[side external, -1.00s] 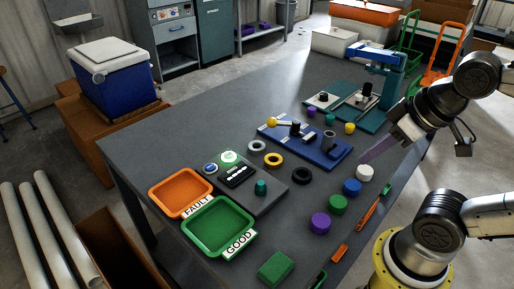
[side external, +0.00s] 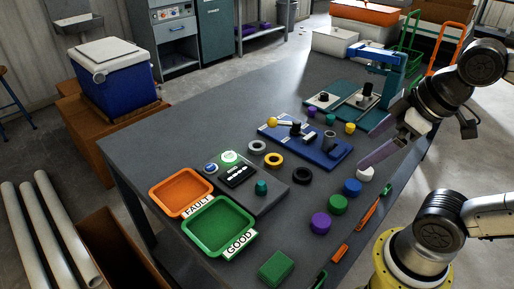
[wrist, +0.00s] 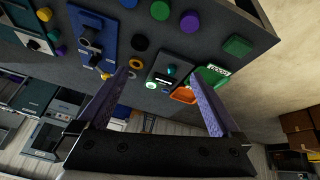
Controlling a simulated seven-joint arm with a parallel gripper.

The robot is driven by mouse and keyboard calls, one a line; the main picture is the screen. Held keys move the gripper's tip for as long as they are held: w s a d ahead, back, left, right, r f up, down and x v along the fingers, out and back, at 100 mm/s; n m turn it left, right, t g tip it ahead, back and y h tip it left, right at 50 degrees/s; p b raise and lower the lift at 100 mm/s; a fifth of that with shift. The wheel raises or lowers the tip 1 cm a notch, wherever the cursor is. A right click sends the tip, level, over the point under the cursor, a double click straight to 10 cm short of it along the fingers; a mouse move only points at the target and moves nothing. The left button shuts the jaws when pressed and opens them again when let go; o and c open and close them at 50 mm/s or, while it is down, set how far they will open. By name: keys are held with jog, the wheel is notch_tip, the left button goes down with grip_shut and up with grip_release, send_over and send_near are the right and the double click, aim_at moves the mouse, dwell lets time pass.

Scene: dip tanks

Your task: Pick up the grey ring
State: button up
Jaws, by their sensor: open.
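The grey ring (side external: 257,146) lies flat on the dark table, left of the blue fixture board and beside the yellow ring (side external: 273,160). The black ring (side external: 302,176) lies further to the right. In the wrist view the yellow ring (wrist: 135,62) and black ring (wrist: 140,43) show near my left finger; the grey ring is hard to make out there. My gripper (side external: 382,151) is open and empty, above the table's right side, well apart from the grey ring. Its two purplish fingers (wrist: 160,76) are spread wide in the wrist view.
The blue board (side external: 312,148) carries a yellow-knobbed lever and posts. A control panel (side external: 250,180), an orange FAULT tray (side external: 156,190) and a green GOOD tray (side external: 190,228) stand to the left. Several coloured cylinders line the right edge. The table's far left is clear.

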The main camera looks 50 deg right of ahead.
jog(key=w+r+n, duration=0.5)
jog(key=w+r, duration=0.1)
jog(key=r, duration=0.1)
jog(key=w+d+r+n+g, duration=0.1)
jog(key=w+n, duration=0.1)
jog(key=w, duration=0.4)
jog(key=w+r+n+g, duration=0.1)
jog(key=w+r+n, duration=0.15)
jog(key=w, duration=0.35)
jog(key=n+g, duration=0.3)
jog(key=g, duration=0.1)
send_over(257, 142)
jog(key=a, duration=0.2)
jog(key=f, duration=2.6)
jog(key=shift+s+d+f, duration=0.1)
jog(key=shift+s+f, duration=0.05)
jog(key=shift+s, duration=0.15)
jog(key=shift+s+d+f, duration=0.15)
jog(key=shift+f, duration=1.35)
jog(key=shift+s+d+f, duration=0.1)
jog(key=shift+s+f, duration=0.05)
jog(key=shift+f, duration=1.3)
